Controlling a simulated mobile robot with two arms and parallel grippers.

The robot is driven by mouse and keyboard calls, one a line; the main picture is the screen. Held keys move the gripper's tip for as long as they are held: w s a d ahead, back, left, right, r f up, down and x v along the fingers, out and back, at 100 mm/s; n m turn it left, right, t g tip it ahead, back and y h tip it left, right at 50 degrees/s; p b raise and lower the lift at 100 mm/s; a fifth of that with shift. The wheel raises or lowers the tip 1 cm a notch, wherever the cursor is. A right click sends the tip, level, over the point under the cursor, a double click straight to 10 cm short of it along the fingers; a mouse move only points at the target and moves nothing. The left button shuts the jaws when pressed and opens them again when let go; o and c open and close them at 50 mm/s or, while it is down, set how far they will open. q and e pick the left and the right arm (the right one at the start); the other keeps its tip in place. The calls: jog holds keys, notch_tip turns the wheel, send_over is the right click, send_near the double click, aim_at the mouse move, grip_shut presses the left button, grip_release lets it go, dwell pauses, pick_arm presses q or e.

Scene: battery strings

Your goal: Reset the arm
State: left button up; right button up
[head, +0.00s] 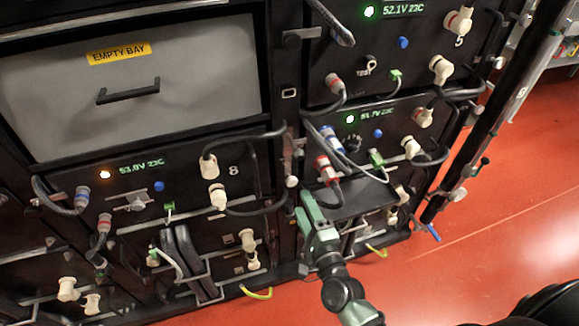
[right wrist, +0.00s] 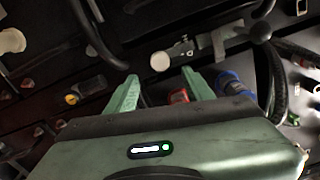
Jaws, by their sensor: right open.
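My right gripper (head: 306,212) is green and reaches up from the bottom in the head view, in front of the lower part of the battery rack (head: 281,80). In the right wrist view its two green fingers (right wrist: 163,88) stand apart with nothing held between them. A red connector (right wrist: 179,96) and a blue connector (right wrist: 232,86) show just beyond the fingers. In the head view the red connector (head: 324,168) is above the gripper, apart from it as far as I can tell. My left gripper is not in view.
A grey panel labelled EMPTY BAY (head: 200,100) fills the upper left. Battery modules with cables and white knobs surround it, and module 8 (head: 140,180) sits below. A dark flat shelf (head: 352,200) is beside my gripper. The red floor (head: 500,220) is open at right.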

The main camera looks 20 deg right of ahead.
jog(key=shift+f, duration=0.1)
jog(key=s+f+n+g+y+p, duration=0.1)
jog(key=s+f+n+g, duration=0.4)
jog(key=f, duration=0.8)
jog(key=s+f+n+g+p, duration=0.1)
jog(key=s+f+n+g, duration=0.2)
jog(key=s+f+n, duration=0.7)
pick_arm(q)
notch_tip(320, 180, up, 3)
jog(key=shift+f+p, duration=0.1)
jog(key=shift+p, duration=0.35)
pick_arm(e)
jog(key=s+d+f+n+g, duration=0.2)
jog(key=s+f, duration=0.4)
jog(key=s, duration=0.3)
jog(key=s+d+f+n+g+h, duration=0.1)
jog(key=s+d+f+n+g, duration=0.1)
jog(key=s+f, duration=0.4)
jog(key=s+d+f+n+g, duration=0.1)
jog(key=s+f+n+g, duration=0.2)
jog(key=s, duration=0.9)
notch_tip(320, 180, down, 4)
jog(key=shift+s+d+f+n+g+h, duration=0.15)
jog(key=shift+d+n+g+h, duration=0.2)
jog(key=shift+g, duration=0.65)
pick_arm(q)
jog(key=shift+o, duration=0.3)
